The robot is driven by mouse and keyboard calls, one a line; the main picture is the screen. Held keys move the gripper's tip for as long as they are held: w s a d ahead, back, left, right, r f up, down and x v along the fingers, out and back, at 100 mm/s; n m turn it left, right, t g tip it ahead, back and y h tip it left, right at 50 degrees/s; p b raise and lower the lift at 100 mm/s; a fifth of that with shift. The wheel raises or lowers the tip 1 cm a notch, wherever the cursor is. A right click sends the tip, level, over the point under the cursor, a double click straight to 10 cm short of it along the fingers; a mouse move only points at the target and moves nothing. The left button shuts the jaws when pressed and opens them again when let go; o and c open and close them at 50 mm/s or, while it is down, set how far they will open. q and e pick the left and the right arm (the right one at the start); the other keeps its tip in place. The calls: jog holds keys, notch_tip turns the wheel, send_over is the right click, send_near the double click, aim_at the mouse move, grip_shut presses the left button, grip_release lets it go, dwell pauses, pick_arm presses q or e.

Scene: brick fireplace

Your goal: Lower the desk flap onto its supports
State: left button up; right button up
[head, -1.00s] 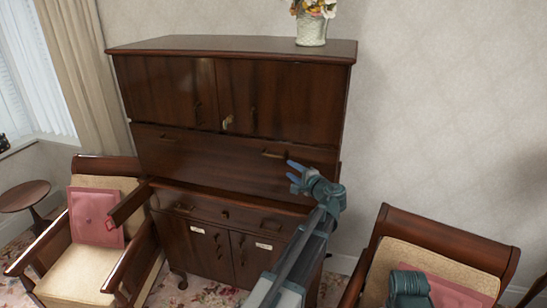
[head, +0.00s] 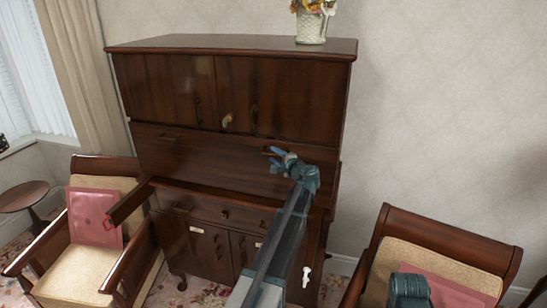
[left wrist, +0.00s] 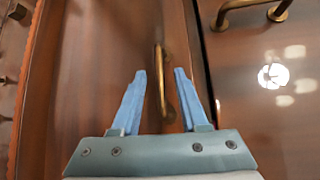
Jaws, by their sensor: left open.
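The desk flap (head: 215,157) is the wide dark wood panel in the middle of the cabinet, and it stands upright, closed. It has a brass handle at each side; the right handle shows in the left wrist view (left wrist: 163,85). My left gripper (head: 276,157) is at this right handle. In the left wrist view its blue fingers (left wrist: 160,75) are apart, one on each side of the handle. A wooden bar (head: 131,203), which looks like a pulled-out support, juts forward below the flap at left. The right side below the flap is partly hidden by my arm.
Armchairs stand close at left (head: 75,268) and right (head: 440,235). A flower vase (head: 312,27) is on the cabinet top. Upper doors (head: 185,88) and a lower drawer (head: 240,213) are shut. A small round table (head: 24,196) stands at far left.

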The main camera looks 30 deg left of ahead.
pick_arm(q)
jog(key=shift+w+a, duration=0.3)
jog(key=shift+a, duration=0.25)
grip_shut()
dwell(1.1)
